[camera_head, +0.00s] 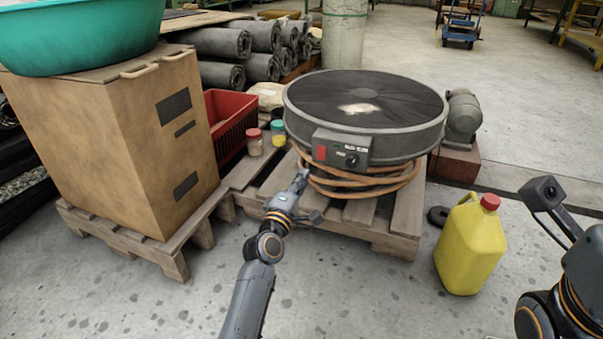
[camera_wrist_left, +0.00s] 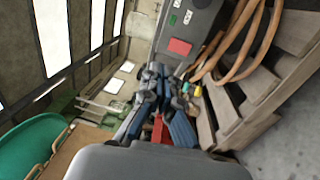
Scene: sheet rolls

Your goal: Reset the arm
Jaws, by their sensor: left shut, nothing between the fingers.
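My left gripper (camera_head: 300,184) is at the front of the round dark machine (camera_head: 365,105), close to its coiled orange-brown hose (camera_head: 365,183) and above the pallet's front edge. Its fingers are shut with nothing held. I cannot tell whether it touches the hose. The left wrist view shows the machine's control box with its red switch (camera_wrist_left: 180,46) and the hose (camera_wrist_left: 240,50) close by. My right arm shows at the lower right of the head view, but its fingers are out of frame.
A wooden pallet (camera_head: 395,243) holds the machine. A tall brown box (camera_head: 135,140) under a green basin (camera_head: 80,35) stands left. A yellow jug (camera_head: 470,245) stands right. Two small jars (camera_head: 254,142) and a red crate (camera_head: 232,120) are behind. The front floor is clear.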

